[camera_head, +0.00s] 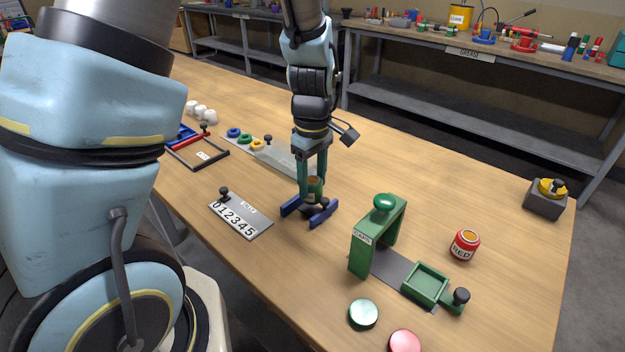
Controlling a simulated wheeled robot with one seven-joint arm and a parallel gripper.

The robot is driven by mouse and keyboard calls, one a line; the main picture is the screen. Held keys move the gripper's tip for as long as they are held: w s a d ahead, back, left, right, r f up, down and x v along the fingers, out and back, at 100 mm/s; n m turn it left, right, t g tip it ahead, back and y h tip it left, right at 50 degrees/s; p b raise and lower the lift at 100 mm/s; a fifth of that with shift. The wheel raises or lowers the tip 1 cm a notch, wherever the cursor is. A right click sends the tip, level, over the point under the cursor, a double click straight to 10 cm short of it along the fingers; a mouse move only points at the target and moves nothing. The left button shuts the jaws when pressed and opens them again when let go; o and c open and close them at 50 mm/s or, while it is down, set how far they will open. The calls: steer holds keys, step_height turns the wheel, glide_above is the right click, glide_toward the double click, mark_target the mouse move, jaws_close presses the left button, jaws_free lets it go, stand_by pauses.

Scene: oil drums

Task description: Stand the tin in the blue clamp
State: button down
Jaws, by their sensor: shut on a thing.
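My gripper (313,180) points down near the middle of the table. It is shut on a small green tin (314,191) with a brownish top, which looks upright. The blue clamp (325,216) sits on the table directly below, with one blue jaw on each side of a dark middle. The tin is above or between the jaws; I cannot tell whether its base touches the clamp. My fingers hide part of the tin.
A green press (362,247) with a green tray (427,284) stands right of the clamp, near a red tin (464,245). Green (363,314) and red (405,341) lids lie in front. A number plate (240,216) lies left. Bare table lies behind the press.

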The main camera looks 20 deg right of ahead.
steer(key=shift+f+b, duration=0.8)
steer(key=shift+f, duration=1)
stand_by(1.1)
jaws_free()
stand_by(0.5)
steer(key=shift+r+p, duration=2.85)
steer(key=shift+r, duration=0.2)
